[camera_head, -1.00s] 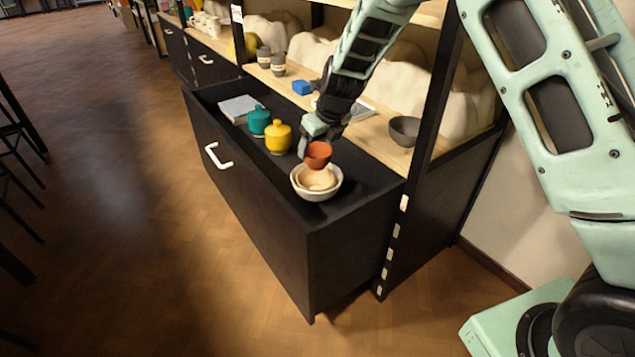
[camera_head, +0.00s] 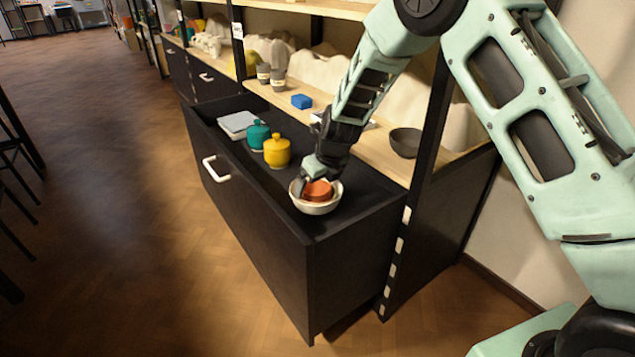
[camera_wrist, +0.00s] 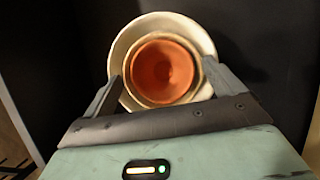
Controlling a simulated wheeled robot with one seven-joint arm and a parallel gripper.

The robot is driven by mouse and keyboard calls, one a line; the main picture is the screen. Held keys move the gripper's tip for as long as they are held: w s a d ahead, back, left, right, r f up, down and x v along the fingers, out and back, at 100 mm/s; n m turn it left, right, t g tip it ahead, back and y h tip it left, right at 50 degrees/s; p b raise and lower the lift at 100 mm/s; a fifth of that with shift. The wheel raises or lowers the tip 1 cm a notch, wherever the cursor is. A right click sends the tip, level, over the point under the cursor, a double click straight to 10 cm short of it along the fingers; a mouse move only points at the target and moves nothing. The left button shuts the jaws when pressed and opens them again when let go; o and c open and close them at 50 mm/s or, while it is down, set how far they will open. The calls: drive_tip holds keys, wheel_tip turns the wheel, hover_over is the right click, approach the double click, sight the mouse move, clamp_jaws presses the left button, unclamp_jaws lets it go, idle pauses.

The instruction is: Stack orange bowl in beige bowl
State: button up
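My gripper (camera_wrist: 163,72) is right over the stack. Its fingers stand wide apart on either side of the orange bowl, with a visible gap to it.
A yellow jar (camera_head: 277,152), a teal jar (camera_head: 257,135) and a grey-white slab (camera_head: 238,123) lie farther back in the black drawer (camera_head: 255,220). A dark bowl (camera_head: 405,142) and a blue block (camera_head: 301,102) are on the shelf behind. A black shelf post stands to the right.

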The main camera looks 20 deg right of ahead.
drive_tip(key=p+v, duration=0.4)
drive_tip(key=v, duration=0.7)
drive_tip(key=s+a+r+n+g+y, duration=0.1)
drive_tip(key=s+a+r+n, duration=0.5)
drive_tip(key=s+n, duration=0.4)
drive_tip(key=s+a+r+n+g+h, duration=0.1)
drive_tip(key=s+n, duration=1.3)
drive_tip(key=s+a+r+n+g+h, duration=0.1)
drive_tip(key=s+r+n+g, duration=0.1)
drive_tip(key=s+n, duration=1.2)
drive_tip(key=shift+n+p, duration=0.3)
drive_tip(key=shift+n, duration=0.4)
drive_tip(key=shift+r, duration=0.15)
